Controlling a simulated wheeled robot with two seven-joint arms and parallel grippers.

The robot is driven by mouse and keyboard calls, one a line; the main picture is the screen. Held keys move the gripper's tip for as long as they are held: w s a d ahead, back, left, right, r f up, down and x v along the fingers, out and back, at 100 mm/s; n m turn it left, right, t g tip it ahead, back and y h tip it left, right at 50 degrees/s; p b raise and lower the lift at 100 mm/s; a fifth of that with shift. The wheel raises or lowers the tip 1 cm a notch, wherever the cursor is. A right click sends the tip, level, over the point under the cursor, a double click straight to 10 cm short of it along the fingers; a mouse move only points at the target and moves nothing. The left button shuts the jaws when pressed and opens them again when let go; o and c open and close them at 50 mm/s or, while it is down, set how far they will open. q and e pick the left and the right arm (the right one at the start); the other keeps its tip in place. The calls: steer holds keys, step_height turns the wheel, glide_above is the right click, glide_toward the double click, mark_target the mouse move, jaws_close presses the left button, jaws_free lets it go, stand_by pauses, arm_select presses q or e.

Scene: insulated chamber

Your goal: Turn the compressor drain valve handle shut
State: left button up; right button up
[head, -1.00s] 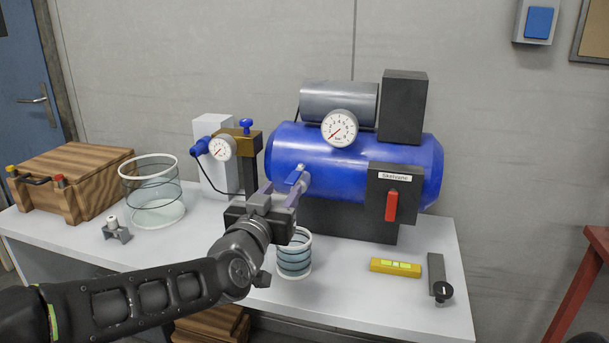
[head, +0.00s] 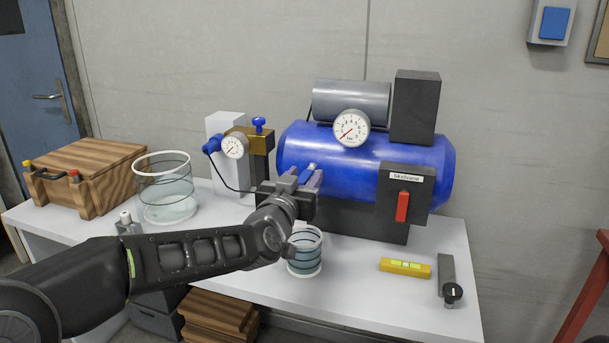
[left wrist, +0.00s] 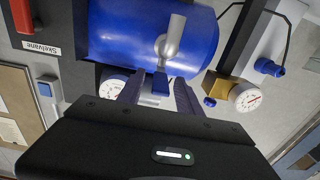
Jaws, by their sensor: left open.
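The blue compressor tank (head: 375,170) lies on the table on a black base. In the left wrist view the fingers of my left gripper (left wrist: 158,93) are open, one on each side of the handle, with gaps showing. My right gripper is not in view.
A striped clear cup (head: 306,254) stands just below my gripper. The regulator with gauge (head: 233,147) stands left of the tank. A red-handled switch box (head: 407,180), a yellow level (head: 405,268), a glass container (head: 165,200) and a wooden box (head: 95,165) are around.

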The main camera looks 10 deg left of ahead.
arm_select(q)
steer(key=shift+w, duration=0.3)
jaws_close()
stand_by(0.3)
stand_by(1.0)
